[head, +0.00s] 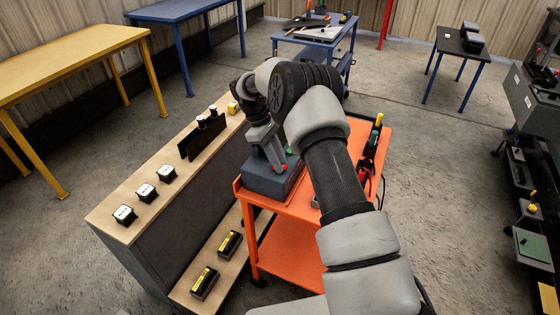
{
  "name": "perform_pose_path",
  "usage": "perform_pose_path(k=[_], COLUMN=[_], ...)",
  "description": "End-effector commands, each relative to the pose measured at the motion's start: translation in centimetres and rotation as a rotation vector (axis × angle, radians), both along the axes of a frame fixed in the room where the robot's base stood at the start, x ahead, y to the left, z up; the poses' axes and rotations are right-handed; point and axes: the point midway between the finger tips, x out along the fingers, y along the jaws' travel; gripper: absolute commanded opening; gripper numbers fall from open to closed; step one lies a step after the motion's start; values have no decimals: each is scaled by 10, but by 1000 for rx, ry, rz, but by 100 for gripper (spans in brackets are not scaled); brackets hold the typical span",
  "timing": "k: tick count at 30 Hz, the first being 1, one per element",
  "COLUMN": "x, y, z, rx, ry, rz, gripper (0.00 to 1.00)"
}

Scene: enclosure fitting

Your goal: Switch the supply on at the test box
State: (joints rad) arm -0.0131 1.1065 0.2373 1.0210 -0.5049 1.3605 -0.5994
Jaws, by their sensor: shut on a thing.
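The test box (262,183) is a dark blue-grey box on the left end of the orange cart's top. A small red switch part (283,168) and a green lamp or button (289,151) show on its top face. My gripper (279,162) points down onto the top of the box, its fingers shut at the red part. The fingers and my wrist hide much of the box top, so the position of the switch cannot be told.
The orange cart (265,256) also carries tools at its right. A wooden-topped bench (175,185) stands close on the left with several white sockets and a black rack. Yellow and black items lie on its lower shelf. A blue cart (318,36) stands behind. Open floor lies to the right.

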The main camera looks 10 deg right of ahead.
Motion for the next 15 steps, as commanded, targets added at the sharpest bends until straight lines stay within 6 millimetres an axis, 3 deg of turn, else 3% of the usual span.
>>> perform_pose_path(k=[6, 7, 9, 15], x=[0, 0, 0, 0], y=[0, 0, 0, 0], z=[0, 0, 0, 0], rx=[0, 0, 1, 2], ry=[0, 0, -1, -1], rz=[0, 0, 0, 0], gripper=[0, 24, 36, 38])
